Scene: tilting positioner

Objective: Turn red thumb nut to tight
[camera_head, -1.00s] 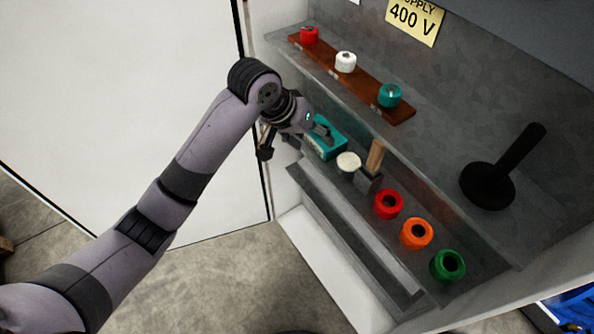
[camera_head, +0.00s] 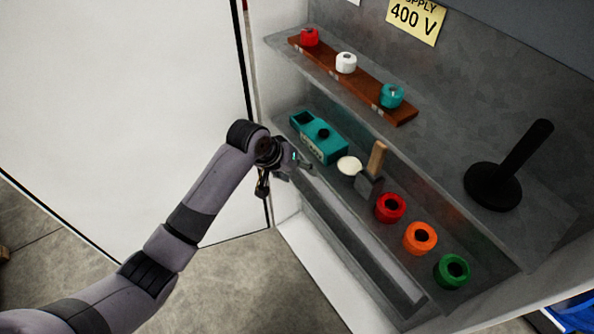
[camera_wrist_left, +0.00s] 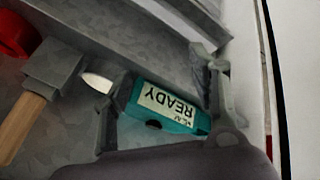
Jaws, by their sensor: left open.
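A small red knob (camera_head: 309,37), which looks like the red thumb nut, sits at the far left end of a brown wooden strip (camera_head: 365,82) on the upper shelf. White (camera_head: 346,62) and teal (camera_head: 391,95) knobs sit on the same strip. Any tight marking is too small to read. My left gripper (camera_head: 284,177) is open and empty at the front edge of the lower shelf, below and well apart from the red knob. In the left wrist view, a teal block (camera_wrist_left: 165,105) labelled READY shows between its fingers. My right gripper is not in view.
The teal block (camera_head: 320,138) stands on the lower shelf, beside a cream disc (camera_head: 349,165), a wooden-handled hammer (camera_head: 369,185) and red (camera_head: 390,207), orange (camera_head: 420,238) and green (camera_head: 451,270) rings. A black post on a round base (camera_head: 492,187) stands at right.

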